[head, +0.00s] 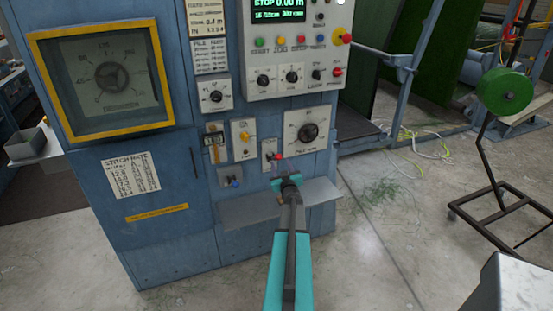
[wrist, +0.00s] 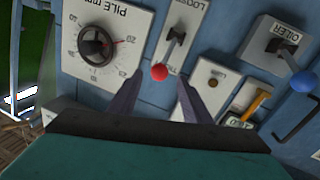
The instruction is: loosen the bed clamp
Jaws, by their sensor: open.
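The bed clamp appears to be the small lever with a red ball knob (head: 279,157) on a pale plate low on the blue machine front. In the wrist view its red knob (wrist: 159,72) is at upper centre, on a grey lever whose plate carries partly hidden lettering, starting "LOO" at one end. My gripper (head: 284,172) is close in front of the lever in the head view. In the wrist view my gripper (wrist: 158,88) is open, with one dark finger on each side of the knob's line. The knob shows just beyond or between the fingertips; contact cannot be told.
A pile dial (head: 307,133) sits right of the lever. A grey shelf (head: 250,211) juts out below. A green reel on a stand (head: 504,91) is at right; floor between is mostly clear.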

